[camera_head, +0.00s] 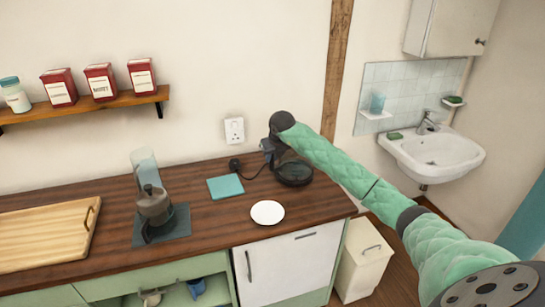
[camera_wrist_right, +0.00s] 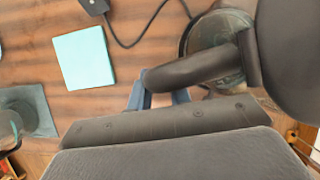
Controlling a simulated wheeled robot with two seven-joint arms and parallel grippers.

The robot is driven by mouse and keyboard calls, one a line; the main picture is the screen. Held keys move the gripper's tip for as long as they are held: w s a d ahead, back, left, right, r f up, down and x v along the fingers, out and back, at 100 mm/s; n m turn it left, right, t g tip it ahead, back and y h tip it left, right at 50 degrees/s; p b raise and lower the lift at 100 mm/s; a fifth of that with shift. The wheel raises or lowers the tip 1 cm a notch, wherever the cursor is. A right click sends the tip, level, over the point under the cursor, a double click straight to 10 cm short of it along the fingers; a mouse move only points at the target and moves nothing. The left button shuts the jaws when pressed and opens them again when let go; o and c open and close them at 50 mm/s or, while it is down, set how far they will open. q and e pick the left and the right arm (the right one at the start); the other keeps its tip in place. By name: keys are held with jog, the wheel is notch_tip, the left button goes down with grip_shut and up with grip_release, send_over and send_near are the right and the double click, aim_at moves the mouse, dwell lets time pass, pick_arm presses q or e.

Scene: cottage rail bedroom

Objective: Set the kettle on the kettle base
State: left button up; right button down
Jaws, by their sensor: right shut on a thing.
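The kettle (camera_head: 293,173) is dark with a glassy round body and stands at the right end of the wooden counter, near the wall. My right gripper (camera_head: 268,148) is shut on its black handle (camera_wrist_right: 190,72), with blue fingertips beside the handle in the right wrist view. The black cord (camera_wrist_right: 140,42) runs from the wall plug to the spot under the kettle. The kettle base is hidden by the kettle or merges with its dark rim, so I cannot tell whether they touch. My left gripper is not in view.
A teal square (camera_head: 226,187) and a white plate (camera_head: 267,212) lie close to the kettle. A dark pot (camera_head: 153,205) stands on a dark mat (camera_head: 180,222) before a clear jar (camera_head: 145,168). A wooden board (camera_head: 45,235) is at left. A socket (camera_head: 234,130) is on the wall.

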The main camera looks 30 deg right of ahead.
jog(key=shift+f, duration=0.2)
jog(key=c, duration=1.6)
grip_release()
jog(key=shift+o, duration=0.2)
jog(key=shift+f, duration=0.1)
jog(key=shift+p+v, duration=0.45)
jog(key=shift+v, duration=1.8)
jog(key=p+v, duration=0.1)
jog(key=v, duration=0.5)
jog(key=shift+r, duration=0.3)
jog(key=shift+s+a, duration=0.1)
